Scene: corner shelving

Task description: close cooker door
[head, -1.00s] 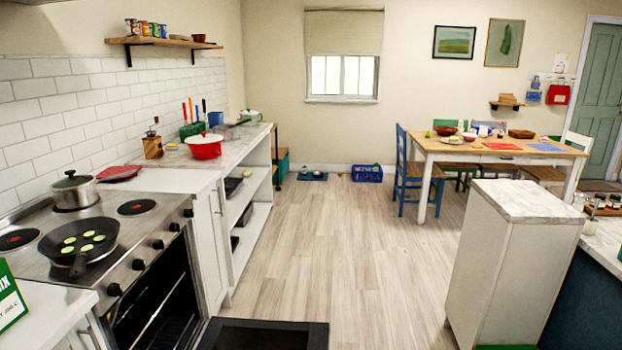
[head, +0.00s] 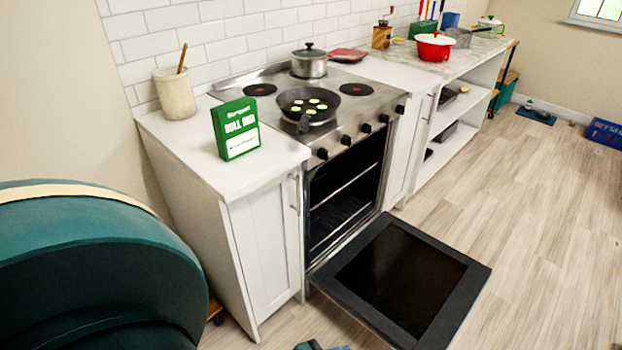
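The cooker (head: 335,152) stands between white counters along the tiled wall. Its door (head: 405,284) is folded down open, roughly level, reaching out over the floor with its dark glass panel facing up. The oven cavity (head: 345,190) is exposed, with wire racks inside. A small dark teal and blue shape (head: 318,346) shows at the bottom edge, left of the door. I cannot tell what it is. Neither gripper can be made out in the head view.
A frying pan (head: 309,106) with green slices and a lidded pot (head: 309,62) sit on the hob. A green box (head: 236,129) stands on the left counter. A large teal rounded object (head: 95,265) fills the lower left. Open wooden floor (head: 540,200) lies to the right.

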